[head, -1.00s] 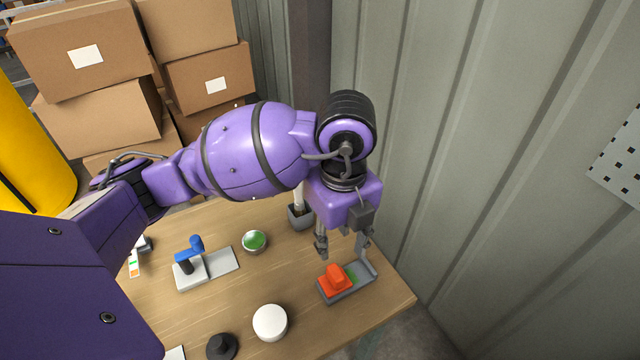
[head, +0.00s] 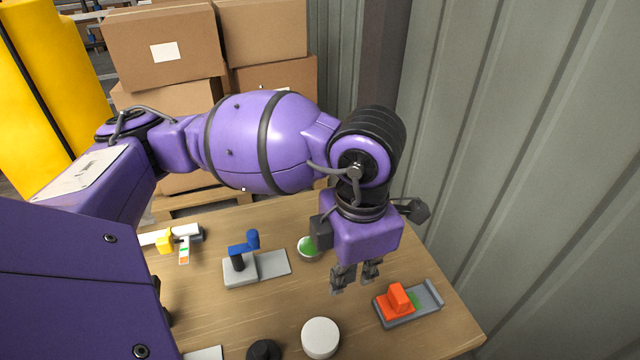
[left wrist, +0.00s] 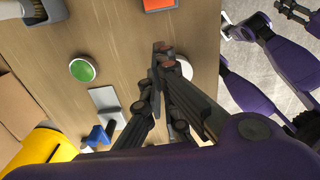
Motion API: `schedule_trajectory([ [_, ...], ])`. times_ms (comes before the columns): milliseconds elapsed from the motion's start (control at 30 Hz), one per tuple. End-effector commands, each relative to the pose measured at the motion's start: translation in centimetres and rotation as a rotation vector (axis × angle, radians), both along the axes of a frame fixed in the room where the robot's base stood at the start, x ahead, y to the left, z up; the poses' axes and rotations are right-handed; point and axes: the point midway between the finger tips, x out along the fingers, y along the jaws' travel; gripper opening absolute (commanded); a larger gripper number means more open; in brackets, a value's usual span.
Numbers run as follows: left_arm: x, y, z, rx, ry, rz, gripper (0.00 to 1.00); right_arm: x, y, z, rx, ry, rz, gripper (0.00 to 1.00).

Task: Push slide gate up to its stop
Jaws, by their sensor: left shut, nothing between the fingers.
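The slide gate looks like an orange-red block (head: 397,299) on a grey track (head: 408,316) near the table's right edge. A green patch shows on the track to the block's right, then a raised grey end piece (head: 434,292). My left gripper (head: 354,283) is shut and empty, pointing down to the left of the block and apart from it. In the left wrist view my left fingertips (left wrist: 164,50) are together, and part of the orange block (left wrist: 159,4) is cut off at the top edge. Purple arm parts of mine show at that view's right; the right gripper's jaws are unclear.
A blue-handled device (head: 242,262) on a grey plate and a green-topped round dish (head: 308,247) stand behind and left. A white round cap (head: 320,338) and a black knob (head: 263,350) are in front. A corrugated wall (head: 500,150) rises at the right.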

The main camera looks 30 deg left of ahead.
Motion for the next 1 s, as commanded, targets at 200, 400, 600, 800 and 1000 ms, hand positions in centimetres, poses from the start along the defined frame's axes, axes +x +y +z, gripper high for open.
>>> schedule_trajectory([
  [200,0.1,-0.2,-0.5,-0.006,-0.001,-0.1,0.0,0.2,-0.1,0.0,-0.002,-0.004,0.003,0.4],
  [400,0.0,-0.2,-3.8,-0.005,0.003,-0.099,0.0,0.1,-0.2,-0.2,-0.004,-0.001,0.004,0.4],
  [600,-0.1,-0.2,-8.3,-0.005,0.004,-0.098,0.0,0.0,-0.2,-0.4,-0.005,0.003,0.005,0.4],
  [800,1.5,-1.5,-9.8,-0.008,-0.006,-0.098,0.0,0.2,-0.2,0.0,-0.004,-0.003,0.005,0.4],
  [1000,2.9,-2.7,-9.9,-0.006,-0.004,-0.098,0.0,0.0,-0.2,0.3,-0.003,-0.001,0.003,0.4],
])
